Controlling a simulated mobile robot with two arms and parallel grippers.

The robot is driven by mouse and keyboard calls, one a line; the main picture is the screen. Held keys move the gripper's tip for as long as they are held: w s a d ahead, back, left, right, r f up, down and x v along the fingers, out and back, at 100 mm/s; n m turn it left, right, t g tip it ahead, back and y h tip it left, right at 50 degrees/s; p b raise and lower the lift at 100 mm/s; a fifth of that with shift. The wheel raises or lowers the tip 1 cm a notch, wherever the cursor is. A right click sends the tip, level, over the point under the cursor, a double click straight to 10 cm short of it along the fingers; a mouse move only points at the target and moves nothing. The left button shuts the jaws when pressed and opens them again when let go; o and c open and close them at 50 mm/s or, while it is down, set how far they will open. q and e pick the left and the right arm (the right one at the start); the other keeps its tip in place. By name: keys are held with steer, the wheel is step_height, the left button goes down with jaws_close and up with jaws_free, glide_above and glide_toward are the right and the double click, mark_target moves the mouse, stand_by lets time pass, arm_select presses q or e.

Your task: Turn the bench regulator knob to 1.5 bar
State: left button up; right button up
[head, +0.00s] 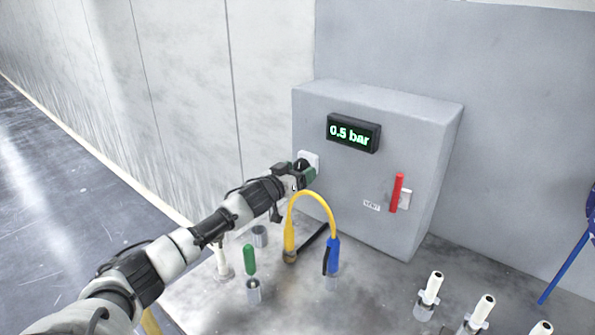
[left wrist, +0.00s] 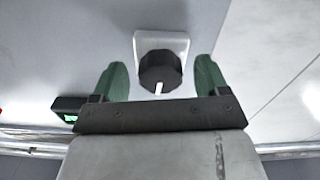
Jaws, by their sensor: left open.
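The regulator knob (left wrist: 160,68) is black with a white pointer mark, on a white square plate (left wrist: 183,42) on the grey box (head: 345,190). The green digital display (head: 353,133) on the box reads 0.5 bar. My left gripper (head: 308,172) is at the box front, by the knob, which it partly hides in the head view. In the left wrist view its two green fingers stand open, one on each side of the knob, with gaps visible. My right gripper is not in view.
A red lever (head: 397,192) with a small label sits right of the knob. A green-handled part (head: 249,260) and several white-topped fittings (head: 431,288) stand on the bench.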

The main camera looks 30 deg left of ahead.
arm_select(q)
steer(key=c, duration=0.9)
